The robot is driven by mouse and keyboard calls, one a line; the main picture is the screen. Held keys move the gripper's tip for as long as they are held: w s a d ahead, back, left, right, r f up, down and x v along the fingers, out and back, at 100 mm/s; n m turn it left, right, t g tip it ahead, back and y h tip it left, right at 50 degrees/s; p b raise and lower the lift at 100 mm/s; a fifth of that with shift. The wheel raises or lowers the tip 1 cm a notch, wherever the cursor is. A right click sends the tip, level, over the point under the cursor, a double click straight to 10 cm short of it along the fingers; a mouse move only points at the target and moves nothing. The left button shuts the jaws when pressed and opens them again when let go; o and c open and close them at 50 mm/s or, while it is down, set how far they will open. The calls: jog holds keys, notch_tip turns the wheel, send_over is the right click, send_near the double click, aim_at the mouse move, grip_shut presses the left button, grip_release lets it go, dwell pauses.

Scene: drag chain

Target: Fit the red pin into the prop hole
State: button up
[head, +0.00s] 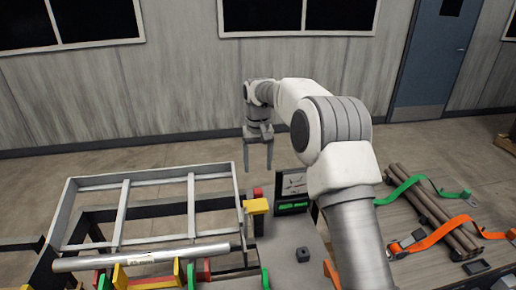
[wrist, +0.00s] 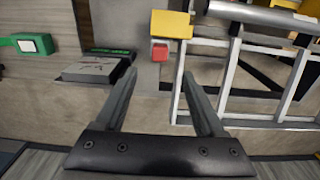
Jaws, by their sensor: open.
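A small red piece (head: 257,192), which looks like the red pin, sits against a yellow block (head: 256,207) at the right end of the grey frame (head: 190,205). In the wrist view the red piece (wrist: 160,52) shows just below the yellow block (wrist: 171,24). My gripper (head: 258,167) is open and empty, its fingers pointing down above and behind the red piece. In the wrist view the red piece appears between and beyond the fingertips (wrist: 158,75), apart from both. I cannot make out the prop hole in either view.
A silver tube (head: 140,257) lies across coloured supports in front of the frame. A dark panel with a green strip (head: 292,207) stands just right of the yellow block. A small dark block (head: 303,254) sits on the bench. Brown pipes (head: 430,205) and straps lie at the right.

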notch_tip(320, 180, up, 6)
jog(key=shift+r, duration=0.1)
dwell(0.4)
